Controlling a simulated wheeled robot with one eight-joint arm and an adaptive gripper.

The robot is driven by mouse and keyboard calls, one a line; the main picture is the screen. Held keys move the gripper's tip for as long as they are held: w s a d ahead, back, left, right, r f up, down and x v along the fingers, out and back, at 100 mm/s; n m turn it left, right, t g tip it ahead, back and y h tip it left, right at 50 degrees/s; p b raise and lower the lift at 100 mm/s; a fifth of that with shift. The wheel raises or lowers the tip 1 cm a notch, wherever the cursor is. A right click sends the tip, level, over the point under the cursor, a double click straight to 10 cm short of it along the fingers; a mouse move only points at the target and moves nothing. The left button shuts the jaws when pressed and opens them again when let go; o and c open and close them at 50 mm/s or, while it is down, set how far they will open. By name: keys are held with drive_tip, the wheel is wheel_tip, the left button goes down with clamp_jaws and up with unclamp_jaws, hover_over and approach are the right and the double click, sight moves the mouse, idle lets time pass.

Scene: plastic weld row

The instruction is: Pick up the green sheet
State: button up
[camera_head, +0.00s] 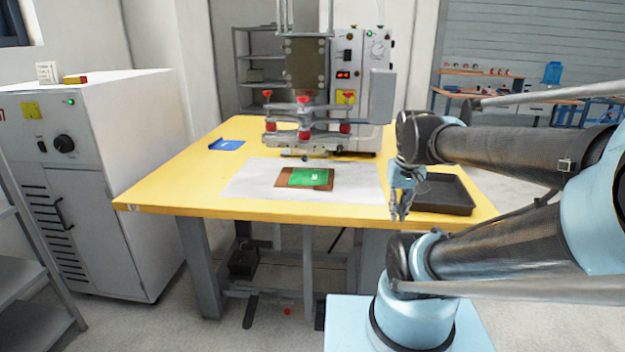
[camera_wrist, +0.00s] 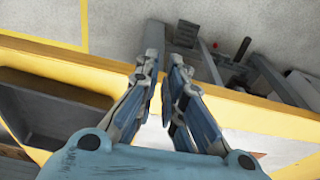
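The green sheet (camera_head: 308,177) lies flat on a brown piece (camera_head: 284,180), whose edges show at its left and right. Both rest on a white mat (camera_head: 249,189) in the middle of the yellow table (camera_head: 165,195). My gripper (camera_head: 401,214) points down near the table's front edge, right of the mat and left of the dark tray, clear of the green sheet. In the wrist view its two fingers (camera_wrist: 165,58) stand apart with nothing between them. The green sheet does not show clearly there.
A dark tray (camera_head: 446,209) sits at the table's right; it also shows in the wrist view (camera_wrist: 35,131). A press machine (camera_head: 345,85) stands behind the mat. A blue sheet (camera_head: 227,145) lies back left. A white cabinet (camera_head: 125,140) stands left of the table.

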drive_tip(key=w+a+r+g, duration=0.1)
drive_tip(key=w+a+r, duration=0.35)
drive_tip(key=w, duration=0.35)
drive_tip(key=w+a+r, duration=0.4)
drive_tip(key=w+r, duration=0.2)
drive_tip(key=w, duration=0.1)
drive_tip(key=w+a+r, duration=0.2)
drive_tip(key=w+a, duration=1)
drive_tip(key=shift+m+g, duration=0.3)
drive_tip(key=shift+g, duration=0.1)
drive_tip(key=f, duration=1.1)
drive_tip(key=shift+w+d+f, duration=0.1)
drive_tip(key=shift+d+f, duration=0.1)
drive_tip(key=shift+d, duration=0.1)
drive_tip(key=shift+w+a+f, duration=0.1)
drive_tip(key=shift+w+f, duration=0.05)
drive_tip(key=shift+f, duration=2.5)
drive_tip(key=shift+c, duration=0.3)
clamp_jaws()
